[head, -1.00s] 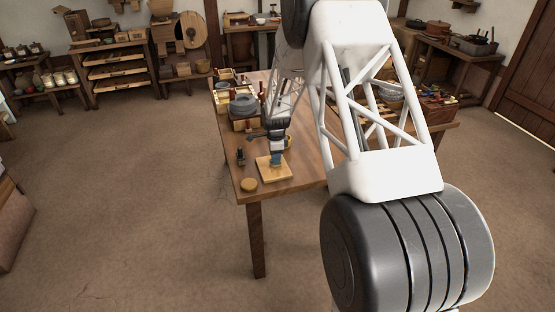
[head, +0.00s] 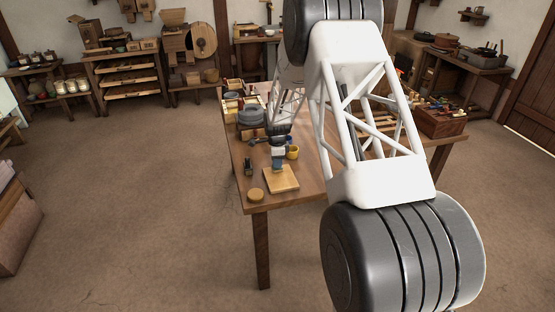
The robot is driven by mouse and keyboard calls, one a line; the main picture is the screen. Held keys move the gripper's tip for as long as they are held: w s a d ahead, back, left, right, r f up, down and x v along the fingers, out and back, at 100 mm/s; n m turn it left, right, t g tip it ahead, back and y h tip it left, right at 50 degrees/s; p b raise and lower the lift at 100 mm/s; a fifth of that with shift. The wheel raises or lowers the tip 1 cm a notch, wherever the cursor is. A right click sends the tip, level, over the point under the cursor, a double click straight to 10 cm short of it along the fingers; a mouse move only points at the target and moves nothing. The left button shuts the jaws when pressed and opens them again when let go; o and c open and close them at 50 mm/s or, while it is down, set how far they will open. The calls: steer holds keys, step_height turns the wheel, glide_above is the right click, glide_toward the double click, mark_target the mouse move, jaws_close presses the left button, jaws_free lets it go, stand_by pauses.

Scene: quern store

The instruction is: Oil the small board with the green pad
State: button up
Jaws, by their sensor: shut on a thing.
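The small board (head: 283,181), pale and square, lies flat near the front end of the wooden table. My gripper (head: 277,168) points down over its far left part. It is shut on a small blue-green piece, which I take for the green pad; it is too small to be sure of its colour. I cannot tell whether the pad touches the board. A yellow cup (head: 292,152) stands just behind the board, right of my gripper.
A round wooden piece (head: 256,195) lies front left of the board, and a small dark object (head: 248,166) stands left of it. A grey quern stone (head: 250,116) and boxes crowd the far left of the table (head: 312,182). The front right of the tabletop is bare.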

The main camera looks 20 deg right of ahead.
steer(key=shift+s, duration=5.35)
steer(key=shift+s+a, duration=0.2)
steer(key=shift+s, duration=0.05)
steer(key=shift+a, duration=0.4)
steer(key=shift+w+a, duration=0.1)
steer(key=shift+w, duration=0.15)
steer(key=shift+w+r, duration=0.1)
steer(key=shift+w, duration=4.1)
steer(key=shift+w+f, duration=0.2)
steer(key=shift+w, duration=0.55)
steer(key=shift+w+r, duration=0.2)
steer(key=shift+w, duration=1.25)
step_height(320, 180, up, 8)
